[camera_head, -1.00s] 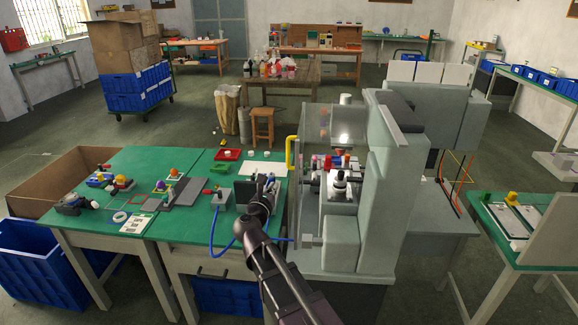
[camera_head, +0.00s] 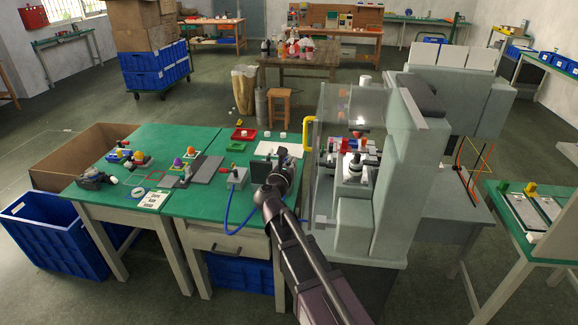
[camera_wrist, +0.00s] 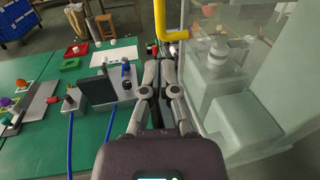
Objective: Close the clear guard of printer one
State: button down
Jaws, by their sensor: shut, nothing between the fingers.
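The clear guard (camera_head: 352,108) is an upright transparent panel on the left side of the grey-green pad printer (camera_head: 412,150). Its yellow handle (camera_head: 308,135) is on its left edge. In the wrist view the guard (camera_wrist: 212,60) fills the right side and the handle (camera_wrist: 174,34) is at top centre. I cannot tell how far the guard stands open. My gripper (camera_head: 285,160) is over the right edge of the green bench, left of the guard and nearer than the handle. In the wrist view my gripper (camera_wrist: 160,58) is shut and empty, its tips just below the handle, seemingly apart from it.
A small grey device with a dark plate (camera_wrist: 97,92) stands on the bench left of my gripper, with a blue hose (camera_head: 229,205). Red (camera_head: 243,134) and green (camera_head: 236,147) trays lie behind it. Coloured parts stand inside the printer.

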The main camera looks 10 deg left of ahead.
aim_at(304, 143)
jog(key=x, duration=1)
jog(key=shift+w, duration=0.1)
jog(key=shift+d, duration=0.1)
jog(key=a+x, duration=0.3)
jog(key=x, duration=1)
jog(key=w+a+x, duration=0.1)
jog(key=a+x, duration=0.1)
jog(key=x, duration=1.1)
jog(key=shift+w, duration=0.4)
jog(key=v, duration=1.4)
jog(key=shift+s, duration=0.35)
